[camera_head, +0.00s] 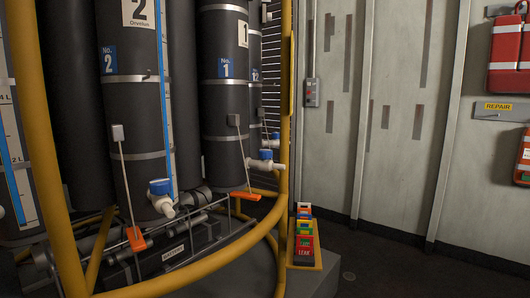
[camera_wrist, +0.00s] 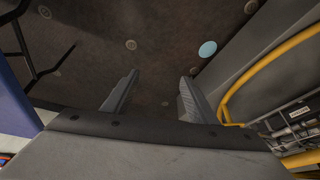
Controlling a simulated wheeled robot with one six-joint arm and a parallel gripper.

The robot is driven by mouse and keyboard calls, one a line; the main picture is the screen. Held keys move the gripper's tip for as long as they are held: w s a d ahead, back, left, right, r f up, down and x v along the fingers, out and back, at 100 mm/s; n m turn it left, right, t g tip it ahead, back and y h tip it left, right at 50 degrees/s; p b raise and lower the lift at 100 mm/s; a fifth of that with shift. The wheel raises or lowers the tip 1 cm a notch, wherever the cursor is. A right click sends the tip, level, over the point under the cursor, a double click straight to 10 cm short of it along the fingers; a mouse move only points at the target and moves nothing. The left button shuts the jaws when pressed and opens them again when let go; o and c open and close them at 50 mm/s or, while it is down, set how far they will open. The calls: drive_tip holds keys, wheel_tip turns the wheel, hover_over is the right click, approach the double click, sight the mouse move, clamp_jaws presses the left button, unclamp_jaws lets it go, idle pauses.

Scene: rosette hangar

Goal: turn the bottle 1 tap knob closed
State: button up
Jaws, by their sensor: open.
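Bottle 1 (camera_head: 225,92) is a tall dark cylinder with a blue "No. 1" label. A white tap (camera_head: 266,165) juts out to the right at its lower end, with a blue knob (camera_head: 265,154) on top. How far the knob is turned is too small to tell. My gripper (camera_wrist: 160,80) shows only in the wrist view, with its two grey fingers spread apart and nothing between them. It points at the dark floor, away from the knob, which is not in that view.
Bottle 2 (camera_head: 128,90) has a similar blue-knobbed tap (camera_head: 160,188). A yellow rail (camera_head: 284,120) curves around the bottles, close to the bottle 1 tap. A yellow tray of coloured tags (camera_head: 304,252) stands at the front. Floor (camera_head: 395,268) is clear at right.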

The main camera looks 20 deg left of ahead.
drive_tip(key=w+a+r+m+g+y, duration=0.3)
drive_tip(key=w+a+r+m+y, duration=0.1)
drive_tip(key=w+a+r, duration=0.8)
drive_tip(key=w+a+r+m+g+y, duration=0.2)
drive_tip(key=w+a+r+m+y, duration=0.25)
drive_tip(key=w+a+r, duration=0.6)
drive_tip(key=m+g+y, duration=0.3)
drive_tip(key=g+y, duration=0.4)
drive_tip(key=g, duration=0.1)
approach(265, 150)
drive_tip(key=x, duration=1)
drive_tip(key=shift+s+d+f, duration=0.15)
drive_tip(key=shift+f, duration=0.15)
drive_tip(key=c, duration=1.1)
